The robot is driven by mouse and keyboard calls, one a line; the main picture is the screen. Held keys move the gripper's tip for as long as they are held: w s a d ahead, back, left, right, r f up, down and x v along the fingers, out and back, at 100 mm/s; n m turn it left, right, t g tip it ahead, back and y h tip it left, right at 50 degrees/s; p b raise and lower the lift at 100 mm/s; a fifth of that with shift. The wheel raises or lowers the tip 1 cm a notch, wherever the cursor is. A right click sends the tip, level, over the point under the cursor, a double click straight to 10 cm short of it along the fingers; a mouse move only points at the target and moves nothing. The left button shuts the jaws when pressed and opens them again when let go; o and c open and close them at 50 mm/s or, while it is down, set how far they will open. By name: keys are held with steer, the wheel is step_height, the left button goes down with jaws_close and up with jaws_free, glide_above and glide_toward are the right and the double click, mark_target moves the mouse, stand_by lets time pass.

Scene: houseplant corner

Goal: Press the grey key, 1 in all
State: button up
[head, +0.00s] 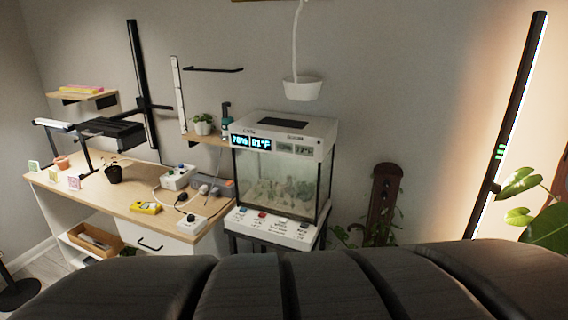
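A white control panel (272,231) runs along the front below the glass terrarium (280,178). At this size I cannot tell which of the dark ones is grey, or whether any key is pressed. My gripper is not in view.
A tall lit lamp (512,120) and leafy plant (520,183) stand right. A dark ridged shape covers the bottom edge.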

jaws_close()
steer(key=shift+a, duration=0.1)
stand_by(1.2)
